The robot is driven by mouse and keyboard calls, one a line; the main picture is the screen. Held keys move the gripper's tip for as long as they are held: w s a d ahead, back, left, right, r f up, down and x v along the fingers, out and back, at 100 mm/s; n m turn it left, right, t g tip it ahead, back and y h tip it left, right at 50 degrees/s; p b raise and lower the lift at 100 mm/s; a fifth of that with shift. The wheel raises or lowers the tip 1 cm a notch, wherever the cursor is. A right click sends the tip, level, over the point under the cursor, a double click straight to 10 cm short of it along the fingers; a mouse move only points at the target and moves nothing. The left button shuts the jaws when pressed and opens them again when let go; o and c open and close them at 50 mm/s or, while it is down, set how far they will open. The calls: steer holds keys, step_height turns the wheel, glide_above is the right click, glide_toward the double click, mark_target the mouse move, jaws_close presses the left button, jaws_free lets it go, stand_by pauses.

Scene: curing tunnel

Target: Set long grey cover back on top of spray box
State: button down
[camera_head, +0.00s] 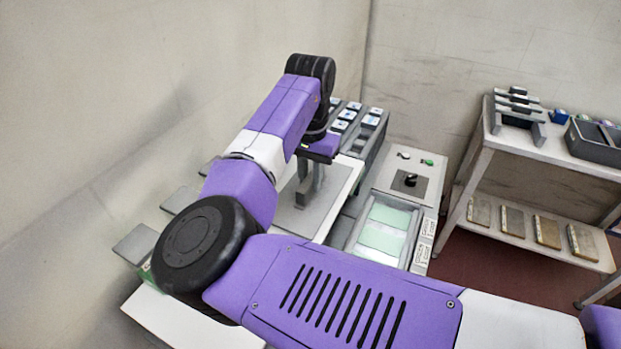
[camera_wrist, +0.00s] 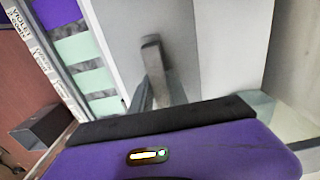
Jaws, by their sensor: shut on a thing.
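The long grey cover (camera_head: 290,222) is a flat grey plate with an upright handle, seen below my gripper (camera_head: 306,188). My gripper is shut on the cover's handle. In the wrist view the handle (camera_wrist: 152,50) stands up from the grey plate (camera_wrist: 125,35), between my fingers (camera_wrist: 155,92). A white surface (camera_head: 346,178) shows around the plate and may be the spray box or its table. My arm hides much of the cover and what lies under it. I cannot tell whether the cover rests on the box or hangs just above it.
A grey tray with pale green panels (camera_head: 384,238) lies right of the cover, beside a control panel with a black knob (camera_head: 410,180). A rack of small blocks (camera_head: 372,120) stands behind. A white shelf table (camera_head: 550,150) is at right. Grey plates (camera_head: 135,243) jut out at left.

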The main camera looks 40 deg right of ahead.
mark_target(311, 178)
steer(key=shift+f, duration=0.1)
steer(key=c, duration=1.2)
jaws_free()
steer(key=shift+r+b, duration=0.55)
steer(key=shift+r, duration=3.3)
